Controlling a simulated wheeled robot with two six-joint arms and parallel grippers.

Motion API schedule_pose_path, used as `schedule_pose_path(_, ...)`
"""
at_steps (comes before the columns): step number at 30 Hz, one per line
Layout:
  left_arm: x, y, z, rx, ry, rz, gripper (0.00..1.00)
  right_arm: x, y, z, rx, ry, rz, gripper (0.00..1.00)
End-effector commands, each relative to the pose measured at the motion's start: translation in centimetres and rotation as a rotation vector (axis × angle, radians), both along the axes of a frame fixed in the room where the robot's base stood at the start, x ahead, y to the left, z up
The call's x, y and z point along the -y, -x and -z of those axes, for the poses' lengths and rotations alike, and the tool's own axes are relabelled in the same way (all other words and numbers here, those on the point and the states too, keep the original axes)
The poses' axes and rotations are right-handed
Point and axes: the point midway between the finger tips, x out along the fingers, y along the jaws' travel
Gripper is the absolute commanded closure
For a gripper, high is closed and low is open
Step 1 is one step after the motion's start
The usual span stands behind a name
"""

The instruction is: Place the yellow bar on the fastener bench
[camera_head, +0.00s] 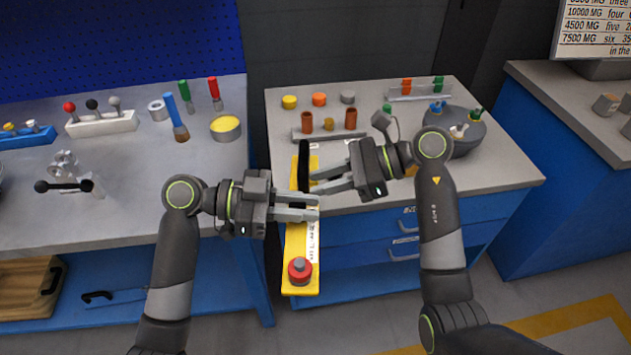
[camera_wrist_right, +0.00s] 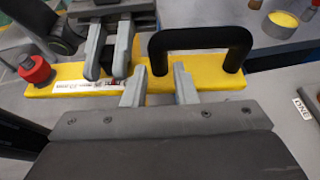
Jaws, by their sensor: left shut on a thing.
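The yellow bar (camera_head: 301,244) has a black handle (camera_head: 303,165) at its far end and a red knob (camera_head: 300,270) at its near end. My left gripper (camera_head: 318,207) is shut on the bar near its middle. In the head view the far end overlaps the front of the grey fastener bench (camera_head: 490,172), and the knob end sticks out before the drawers. My right gripper (camera_head: 313,181) is at the bar beside the handle. In the right wrist view its fingers (camera_wrist_right: 160,88) are apart, with the bar (camera_wrist_right: 205,80) at their tips.
Orange cylinders (camera_head: 330,121), coloured caps (camera_head: 319,99) and a grey bowl (camera_head: 462,133) stand farther back on the fastener bench. Its front right top is clear. A left bench (camera_head: 120,180) holds brushes and a yellow-filled tin (camera_head: 225,128). A gap separates the benches.

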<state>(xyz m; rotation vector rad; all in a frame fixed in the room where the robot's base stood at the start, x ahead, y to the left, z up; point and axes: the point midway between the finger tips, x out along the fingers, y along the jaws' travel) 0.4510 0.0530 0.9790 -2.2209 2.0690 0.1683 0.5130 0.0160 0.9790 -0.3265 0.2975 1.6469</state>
Motion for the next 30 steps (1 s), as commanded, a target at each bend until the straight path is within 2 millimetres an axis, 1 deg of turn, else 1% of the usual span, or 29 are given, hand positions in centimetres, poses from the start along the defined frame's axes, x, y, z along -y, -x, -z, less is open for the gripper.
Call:
schedule_pose_path(1,0.0,0.0,-0.1,0.002,0.003,0.0,1.0,-0.6,0.1,0.2,-0.002,-0.002,0.0,0.75)
schedule_pose_path(3,0.0,0.0,-0.1,0.002,0.003,0.0,1.0,-1.2,0.1,0.5,-0.002,-0.002,0.0,0.75)
schedule_pose_path(6,0.0,0.0,-0.1,0.002,0.003,0.0,1.0,-1.7,0.2,0.7,-0.001,-0.001,-0.001,0.75)
schedule_pose_path(16,0.0,0.0,-0.1,0.002,0.003,0.0,1.0,-2.0,0.2,0.8,-0.001,0.0,0.0,0.75)
schedule_pose_path(21,0.0,0.0,-0.1,0.002,0.003,0.0,1.0,-1.9,0.2,0.8,-0.002,0.0,0.001,0.97)
schedule_pose_path(22,0.0,0.0,-0.1,0.002,0.003,0.0,1.0,-1.9,0.2,0.8,-0.001,0.0,0.0,1.0)
schedule_pose_path(28,0.0,0.0,-0.1,0.002,0.003,0.0,1.0,-1.9,0.2,0.8,-0.001,0.0,0.0,1.0)
schedule_pose_path(29,0.0,0.0,-0.2,0.003,0.003,0.0,0.78,-2.0,0.2,0.7,0.001,-0.002,0.0,1.0)
schedule_pose_path(30,0.0,0.0,-0.1,0.002,0.003,0.0,0.73,-2.0,0.2,0.7,0.001,-0.002,0.0,1.0)
